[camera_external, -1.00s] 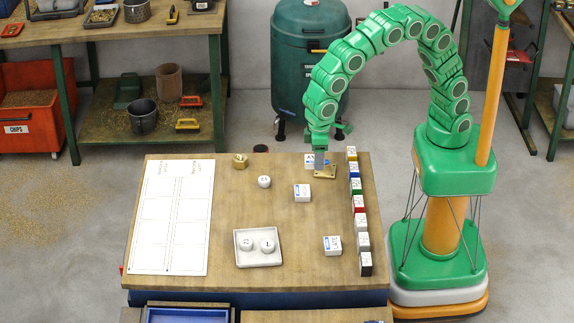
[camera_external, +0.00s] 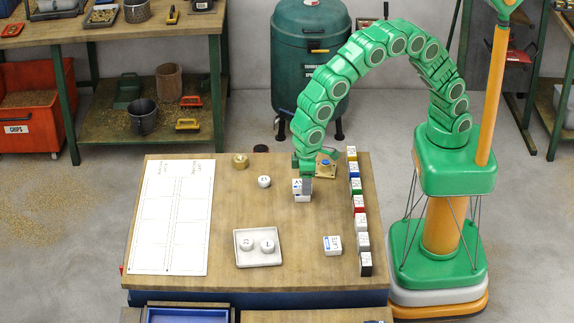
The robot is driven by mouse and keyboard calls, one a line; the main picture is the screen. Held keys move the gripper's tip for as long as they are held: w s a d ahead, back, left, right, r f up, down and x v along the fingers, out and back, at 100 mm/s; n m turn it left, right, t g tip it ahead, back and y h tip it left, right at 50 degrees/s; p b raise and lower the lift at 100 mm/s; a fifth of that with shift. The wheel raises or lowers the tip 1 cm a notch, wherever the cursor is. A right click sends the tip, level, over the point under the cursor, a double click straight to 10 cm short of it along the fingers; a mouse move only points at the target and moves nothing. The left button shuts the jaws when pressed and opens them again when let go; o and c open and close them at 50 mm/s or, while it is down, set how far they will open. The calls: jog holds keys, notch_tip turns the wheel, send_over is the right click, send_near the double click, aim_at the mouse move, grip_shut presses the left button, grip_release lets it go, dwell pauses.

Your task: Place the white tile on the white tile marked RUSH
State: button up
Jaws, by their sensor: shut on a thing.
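My gripper (camera_external: 305,177) points down over the middle-right part of the workbench. It is shut on a white tile (camera_external: 297,187) with dark lettering too small to read. A second white tile (camera_external: 302,198) is directly below the held one and mostly covered by it. I cannot tell whether the two touch or a small gap is left. Another white tile with a blue mark (camera_external: 332,245) lies apart, nearer the front right. I cannot read RUSH on any tile.
A row of coloured blocks (camera_external: 357,205) runs along the right side of the workbench (camera_external: 200,277). A brass plate (camera_external: 326,168) lies behind my gripper. A white tray (camera_external: 257,261) holds two round pieces. A small white round piece (camera_external: 264,181) stands left. A printed sheet (camera_external: 175,218) covers the left.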

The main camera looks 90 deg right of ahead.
jog(key=shift+f, duration=0.15)
jog(key=o, duration=1)
jog(key=shift+o, duration=0.2)
notch_tip(320, 180, up, 12)
